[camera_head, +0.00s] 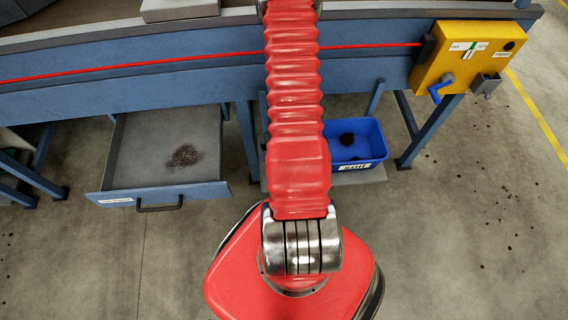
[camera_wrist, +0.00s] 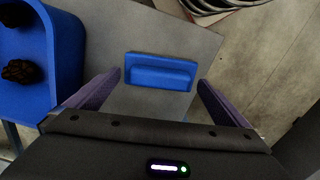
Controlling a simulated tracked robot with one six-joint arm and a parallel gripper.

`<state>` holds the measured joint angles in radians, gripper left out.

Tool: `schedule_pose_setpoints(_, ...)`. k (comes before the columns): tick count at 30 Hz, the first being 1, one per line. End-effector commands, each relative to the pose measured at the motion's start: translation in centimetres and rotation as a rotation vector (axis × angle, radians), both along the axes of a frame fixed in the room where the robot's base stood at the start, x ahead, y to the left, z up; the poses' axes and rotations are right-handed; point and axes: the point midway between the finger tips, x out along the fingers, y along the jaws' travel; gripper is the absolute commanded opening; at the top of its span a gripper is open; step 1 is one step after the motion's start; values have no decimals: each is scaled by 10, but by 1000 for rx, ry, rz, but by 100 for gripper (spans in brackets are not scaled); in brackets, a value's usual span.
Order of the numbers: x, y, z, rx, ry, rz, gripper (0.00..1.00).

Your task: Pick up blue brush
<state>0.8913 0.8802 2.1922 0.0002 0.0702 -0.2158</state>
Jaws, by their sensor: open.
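The blue brush (camera_wrist: 160,72) shows in the wrist view as a blue block with a raised bar along it. It lies on a flat grey slab (camera_wrist: 135,100), its long side across the picture. My gripper (camera_wrist: 158,82) is open, with its two purple-grey fingers to the left and right of the brush in the picture. The fingers look apart from the brush, and nothing is held between them. How far the gripper is above the slab is hard to tell. In the head view my red arm covers this spot, and neither brush nor gripper can be seen.
A blue bin (camera_head: 372,139) with dark lumps stands on the slab; it also shows in the wrist view (camera_wrist: 67,62). An open grey drawer (camera_head: 130,155) juts out at left. The blue conveyor frame (camera_head: 170,70) runs above, with a yellow control box (camera_head: 450,70).

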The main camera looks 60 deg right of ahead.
Motion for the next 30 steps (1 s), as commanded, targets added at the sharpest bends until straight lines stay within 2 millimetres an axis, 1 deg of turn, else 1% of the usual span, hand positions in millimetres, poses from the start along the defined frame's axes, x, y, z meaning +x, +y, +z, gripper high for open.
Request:
schedule_pose_setpoints(3,0,0,-4,-1,-1,0,100)
schedule_pose_setpoints(19,0,0,-4,-1,-1,0,99)
schedule_pose_setpoints(30,0,0,-4,-1,-1,0,73)
